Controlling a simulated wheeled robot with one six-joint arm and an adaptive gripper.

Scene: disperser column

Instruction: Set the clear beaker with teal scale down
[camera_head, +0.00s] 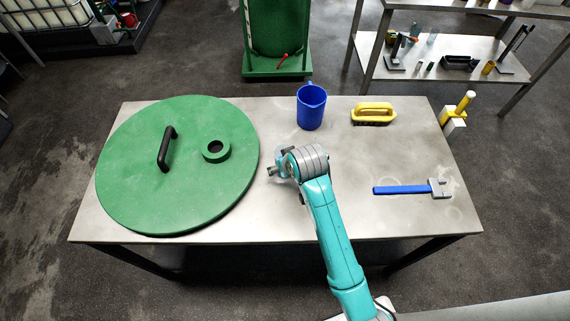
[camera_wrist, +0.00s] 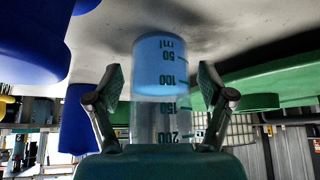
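The clear beaker with teal scale (camera_wrist: 161,85) is in the middle of the wrist view, which is upside down. It holds blue liquid, and its base points toward the pale tabletop. My gripper (camera_wrist: 161,87) has one finger on each side of it, with a narrow gap visible at both sides. The fingers look open around the beaker. In the head view my gripper (camera_head: 276,171) is low over the table (camera_head: 330,215), just right of the green lid. The beaker is not clearly visible there. I cannot tell the exact contact of its base with the table.
A large green lid (camera_head: 125,185) with a black handle covers the table's left. A blue jug (camera_head: 311,108) and a yellow brush (camera_head: 373,113) stand at the back. A blue-handled tool (camera_head: 405,189) lies on the right. The table's front right is clear.

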